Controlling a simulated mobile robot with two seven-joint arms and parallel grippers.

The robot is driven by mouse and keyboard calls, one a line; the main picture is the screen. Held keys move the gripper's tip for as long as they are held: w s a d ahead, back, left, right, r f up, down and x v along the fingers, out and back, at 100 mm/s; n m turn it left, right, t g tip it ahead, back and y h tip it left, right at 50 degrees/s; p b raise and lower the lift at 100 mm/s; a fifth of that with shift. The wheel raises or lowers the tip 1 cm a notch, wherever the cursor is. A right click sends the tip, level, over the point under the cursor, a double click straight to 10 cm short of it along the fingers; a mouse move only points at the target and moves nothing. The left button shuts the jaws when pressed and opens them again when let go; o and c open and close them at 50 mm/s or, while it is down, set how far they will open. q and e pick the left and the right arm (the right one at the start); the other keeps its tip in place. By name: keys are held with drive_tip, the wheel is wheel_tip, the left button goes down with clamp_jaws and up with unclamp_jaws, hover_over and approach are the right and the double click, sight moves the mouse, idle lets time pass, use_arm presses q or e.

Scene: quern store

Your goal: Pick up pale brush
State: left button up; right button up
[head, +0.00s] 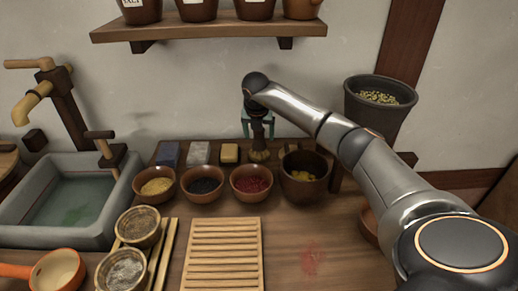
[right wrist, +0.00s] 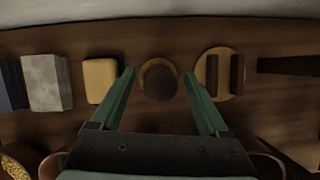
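The pale brush (head: 259,155) stands upright at the back of the wooden counter, with a dark handle above and pale tan bristles below. In the right wrist view the brush (right wrist: 159,82) shows from above as a dark round top with a tan rim. My right gripper (head: 258,125) points down over it. In the right wrist view its green fingers (right wrist: 159,76) are apart, one on each side of the brush, with gaps visible. My left gripper is in neither view.
A yellow block (head: 229,153), a grey block (head: 198,153) and a blue block (head: 168,154) stand left of the brush. In front are bowls, including a red-filled bowl (head: 251,183) and a dark pot (head: 304,186). A round wooden piece with two bars (right wrist: 211,91) lies close right.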

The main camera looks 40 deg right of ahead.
clamp_jaws()
idle(0.4)
idle(0.4)
